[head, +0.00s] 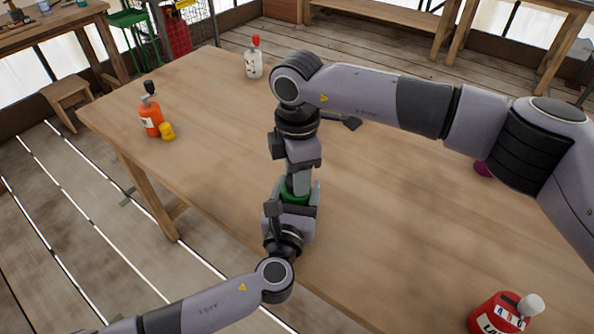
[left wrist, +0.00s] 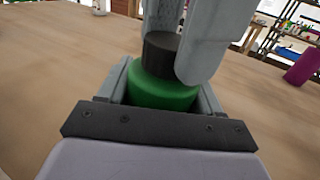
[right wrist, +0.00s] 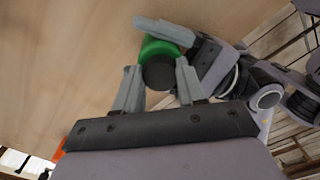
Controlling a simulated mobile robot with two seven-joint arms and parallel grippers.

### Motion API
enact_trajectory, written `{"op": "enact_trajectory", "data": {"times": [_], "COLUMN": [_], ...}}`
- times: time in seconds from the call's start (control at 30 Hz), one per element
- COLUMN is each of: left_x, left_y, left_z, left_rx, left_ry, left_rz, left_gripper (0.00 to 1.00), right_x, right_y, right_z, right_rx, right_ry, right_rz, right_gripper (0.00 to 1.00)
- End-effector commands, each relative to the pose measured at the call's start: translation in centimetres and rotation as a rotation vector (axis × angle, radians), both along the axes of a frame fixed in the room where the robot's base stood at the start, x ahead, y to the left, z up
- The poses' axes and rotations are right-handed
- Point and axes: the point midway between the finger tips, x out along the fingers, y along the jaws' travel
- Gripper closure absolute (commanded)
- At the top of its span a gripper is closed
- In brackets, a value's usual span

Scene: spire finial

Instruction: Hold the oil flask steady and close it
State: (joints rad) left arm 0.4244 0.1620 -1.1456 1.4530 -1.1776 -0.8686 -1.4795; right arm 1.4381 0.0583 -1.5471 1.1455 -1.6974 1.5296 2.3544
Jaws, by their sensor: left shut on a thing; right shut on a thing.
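The oil flask appears as a green, round-shouldered container (head: 295,197) near the table's front edge, mostly hidden by my grippers in the head view. My left gripper (head: 291,204) is shut on its green body (left wrist: 163,92), with one finger on each side. A dark cap (left wrist: 160,52) is at the top of the flask, upright and in line with it; whether it is fully seated I cannot tell. My right gripper (head: 299,182) comes from above and is shut on the cap, which shows between its fingers in the right wrist view (right wrist: 159,74).
An orange bottle (head: 151,118) and a yellow piece (head: 167,131) stand at the table's left. A white bottle with a red top (head: 254,66) is at the back. A red bottle (head: 495,315) is at front right, a purple object (head: 482,169) at right. A dark flat object (head: 352,123) lies mid-table.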

Motion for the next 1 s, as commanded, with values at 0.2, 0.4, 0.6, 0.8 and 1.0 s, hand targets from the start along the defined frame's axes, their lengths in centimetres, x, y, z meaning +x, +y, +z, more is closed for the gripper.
{"op": "enact_trajectory", "data": {"times": [0.2, 0.4, 0.6, 0.8, 1.0], "left_x": [0.00, -0.02, -0.03, -0.04, -0.04], "left_y": [0.05, 0.01, -0.04, -0.04, -0.03], "left_z": [-0.08, -0.09, -0.10, -0.10, -0.10], "left_rx": [0.001, 0.001, 0.002, 0.002, 0.001], "left_ry": [0.002, 0.002, 0.003, 0.003, 0.003], "left_rz": [0.001, 0.000, -0.002, -0.002, -0.001], "left_gripper": [1.00, 1.00, 1.00, 1.00, 1.00], "right_x": [-0.21, -0.48, -0.32, -0.28, -0.27], "right_y": [0.12, 0.58, 0.26, 0.18, 0.18], "right_z": [-0.02, -0.03, 0.05, 0.08, 0.07], "right_rx": [0.002, 0.008, 0.005, 0.004, 0.003], "right_ry": [0.003, 0.006, 0.004, 0.002, 0.002], "right_rz": [-0.350, -0.590, -0.694, -0.702, -0.700], "right_gripper": [0.88, 0.88, 0.88, 0.88, 0.35]}}
